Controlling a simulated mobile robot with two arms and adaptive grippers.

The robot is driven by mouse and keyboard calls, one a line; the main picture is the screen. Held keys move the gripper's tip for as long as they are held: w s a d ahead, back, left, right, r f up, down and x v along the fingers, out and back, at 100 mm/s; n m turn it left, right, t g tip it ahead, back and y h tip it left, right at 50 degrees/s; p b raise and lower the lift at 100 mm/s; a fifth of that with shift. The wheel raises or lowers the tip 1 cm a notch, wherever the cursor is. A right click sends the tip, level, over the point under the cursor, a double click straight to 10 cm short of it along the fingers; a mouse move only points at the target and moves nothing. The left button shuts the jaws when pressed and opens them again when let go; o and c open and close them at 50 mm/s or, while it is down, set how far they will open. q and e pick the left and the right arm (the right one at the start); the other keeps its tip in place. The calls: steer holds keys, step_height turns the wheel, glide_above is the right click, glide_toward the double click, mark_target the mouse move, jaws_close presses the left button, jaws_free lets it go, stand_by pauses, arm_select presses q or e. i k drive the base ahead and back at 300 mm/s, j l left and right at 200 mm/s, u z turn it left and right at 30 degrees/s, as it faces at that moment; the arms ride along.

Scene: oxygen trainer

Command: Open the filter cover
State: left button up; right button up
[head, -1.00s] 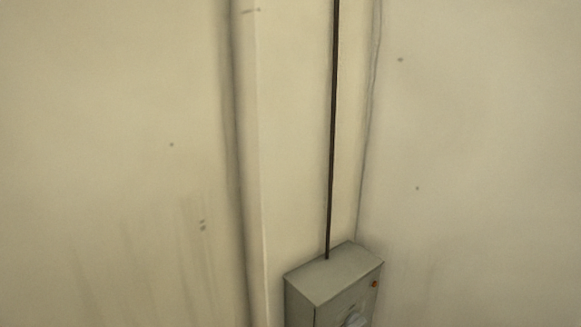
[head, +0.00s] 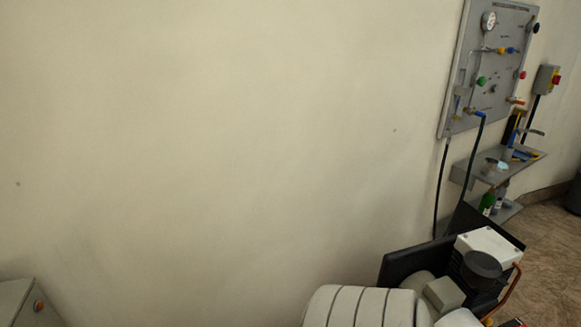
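Neither of my grippers is in the head view. A compressor stands at the lower right against the wall, partly cut off by the bottom edge. It has a white ribbed tank (head: 345,306), a white block (head: 489,243), and a round black cap (head: 482,266) in front of that block. The black cap may be the filter cover, but I cannot tell for sure. It looks seated in place. A copper-coloured pipe (head: 510,290) curves down beside it.
A grey wall panel (head: 455,95) with a gauge and coloured knobs hangs at the upper right. Shelves (head: 465,172) with bottles sit below. A grey box (head: 22,300) is at the lower left. Floor (head: 545,225) shows at right.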

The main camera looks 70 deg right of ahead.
mark_target(482, 264)
steer(key=z, duration=3.4)
steer(key=i+l+z, duration=0.1)
steer(key=l+z, duration=0.2)
steer(key=i+l+z, duration=0.1)
steer(key=l, duration=0.2)
steer(key=l+z, duration=0.1)
steer(key=l, duration=0.2)
steer(key=i+l, duration=0.15)
steer(key=l, duration=0.15)
steer(key=z, duration=0.05)
